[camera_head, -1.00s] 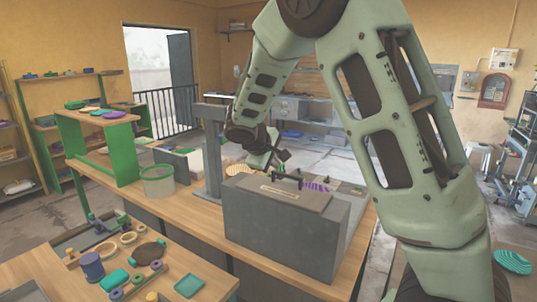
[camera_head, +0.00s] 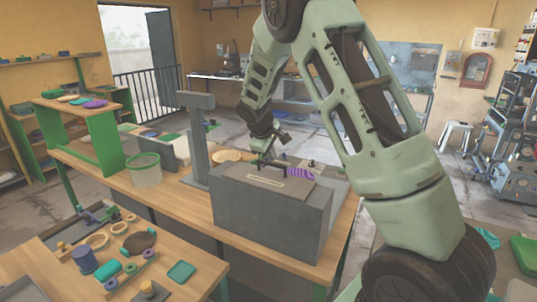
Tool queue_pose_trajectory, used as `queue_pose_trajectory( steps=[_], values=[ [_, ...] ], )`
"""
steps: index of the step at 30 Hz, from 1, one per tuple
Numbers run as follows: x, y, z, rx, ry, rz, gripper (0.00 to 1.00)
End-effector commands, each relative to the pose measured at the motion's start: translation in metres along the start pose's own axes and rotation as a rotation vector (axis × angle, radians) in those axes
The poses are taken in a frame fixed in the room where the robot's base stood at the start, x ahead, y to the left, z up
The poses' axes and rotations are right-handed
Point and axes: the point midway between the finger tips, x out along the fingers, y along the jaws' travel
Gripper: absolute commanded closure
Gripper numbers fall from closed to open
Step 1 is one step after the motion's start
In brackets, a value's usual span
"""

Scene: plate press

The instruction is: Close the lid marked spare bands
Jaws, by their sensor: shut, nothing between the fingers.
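A grey box (camera_head: 268,228) stands on the wooden bench. Its flat top (camera_head: 250,190) carries a pale label strip (camera_head: 267,182), too small to read. A dark bar handle (camera_head: 268,164) runs along the far part of the top. The top looks level, but I cannot tell whether this is the spare bands lid or whether it is fully down. My gripper (camera_head: 284,136) is shut and empty, beyond and above the handle, apparently apart from it. The far side of the box is hidden.
A grey post (camera_head: 195,140) stands left of the box. A purple ribbed piece (camera_head: 300,173) and a tan ribbed piece (camera_head: 227,156) lie behind it. A greenish bin (camera_head: 144,170) is farther left. A front table (camera_head: 205,282) holds small parts.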

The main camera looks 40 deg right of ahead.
Motion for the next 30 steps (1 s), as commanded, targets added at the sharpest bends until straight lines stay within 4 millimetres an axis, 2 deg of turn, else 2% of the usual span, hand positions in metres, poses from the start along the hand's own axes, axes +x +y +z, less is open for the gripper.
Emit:
queue_pose_trajectory(
  steps=[4,12,26,30],
  values=[
    [0.0086,0.0013,0.0001,0.0,0.0,0.0,1.0],
    [0.0131,0.0032,0.0002,0.0,-0.001,0.0,1.0],
    [0.0126,0.0035,0.0,0.0,0.0,0.0,1.0],
    [0.0056,0.0073,-0.0007,0.0,0.0,0.0,1.0]
  ],
)
